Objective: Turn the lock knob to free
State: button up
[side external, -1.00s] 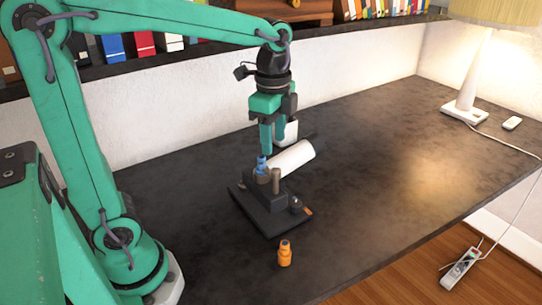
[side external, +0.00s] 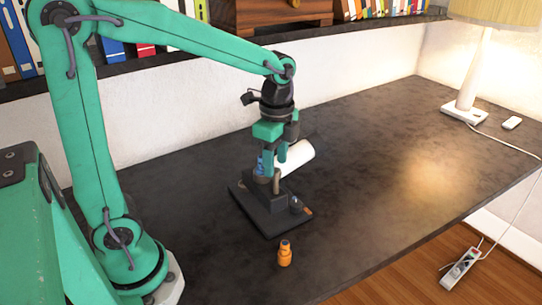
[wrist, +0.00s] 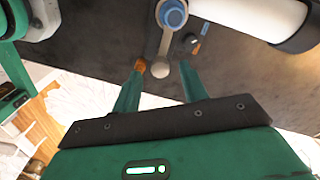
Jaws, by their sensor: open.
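The black fixture (side external: 268,218) lies on the dark table. It carries a blue-topped piece (side external: 260,168), partly hidden by my gripper, and an upright tan post (side external: 276,182). A small dark knob (side external: 296,204) sits near its front right corner, beside an orange mark (side external: 308,211). The wrist view shows the blue top (wrist: 173,14), a grey bar running to a rounded end (wrist: 160,69), and the dark knob (wrist: 190,41). My gripper (side external: 273,166) is open just above the fixture. In the wrist view the rounded end appears between my fingertips (wrist: 162,67); contact is unclear.
A white cylinder (side external: 297,157) lies behind the fixture. An orange fitting (side external: 285,254) stands on the table in front. A lamp (side external: 466,108) and a small white remote (side external: 512,123) are at the far right. The table's right half is mostly clear.

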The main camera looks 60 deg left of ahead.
jog(key=shift+f, duration=1)
grip_shut()
